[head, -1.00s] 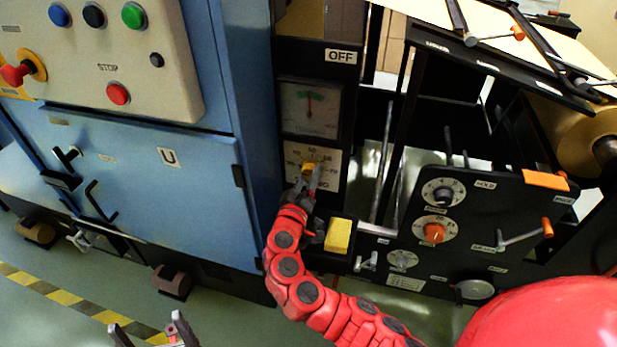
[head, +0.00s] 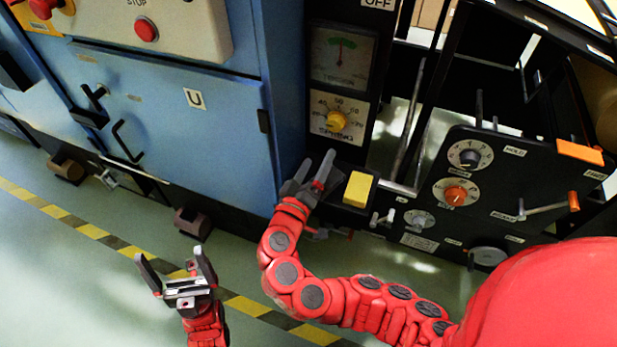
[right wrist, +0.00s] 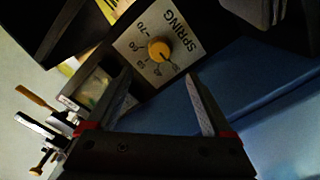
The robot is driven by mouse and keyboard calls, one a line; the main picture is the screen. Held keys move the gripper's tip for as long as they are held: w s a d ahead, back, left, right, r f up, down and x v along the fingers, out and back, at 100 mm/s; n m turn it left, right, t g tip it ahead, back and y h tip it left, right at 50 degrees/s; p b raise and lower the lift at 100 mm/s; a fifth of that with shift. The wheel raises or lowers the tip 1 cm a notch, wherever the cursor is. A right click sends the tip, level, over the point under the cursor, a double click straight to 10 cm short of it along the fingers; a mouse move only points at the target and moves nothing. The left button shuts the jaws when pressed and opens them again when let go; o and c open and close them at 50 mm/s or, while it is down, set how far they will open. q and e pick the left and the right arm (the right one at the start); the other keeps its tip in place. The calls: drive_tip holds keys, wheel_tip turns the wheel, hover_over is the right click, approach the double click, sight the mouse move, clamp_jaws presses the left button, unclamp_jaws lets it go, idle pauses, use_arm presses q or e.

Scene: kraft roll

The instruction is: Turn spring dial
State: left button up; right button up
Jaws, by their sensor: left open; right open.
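The spring dial is a yellow knob (head: 336,121) on a pale numbered plate (head: 357,107), below a tension gauge with a green arc. In the right wrist view the yellow knob (right wrist: 159,51) sits beside the printed word SPRING, just beyond and between my fingertips. My right gripper (head: 315,170) is open and empty, below and left of the dial, apart from it. Its fingers also show in the right wrist view (right wrist: 157,80). My left gripper (head: 172,262) is open and empty over the floor at lower left. Where the knob points is too small to read surely.
A yellow block (head: 358,189) stands just right of my right gripper. A black panel (head: 505,180) to the right bears a dark dial (head: 469,157), an orange knob (head: 456,195) and an orange-tipped crank (head: 548,207). A blue cabinet (head: 200,130) stands at left.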

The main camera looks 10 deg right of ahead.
drive_tip(key=v, duration=0.5)
idle(0.5)
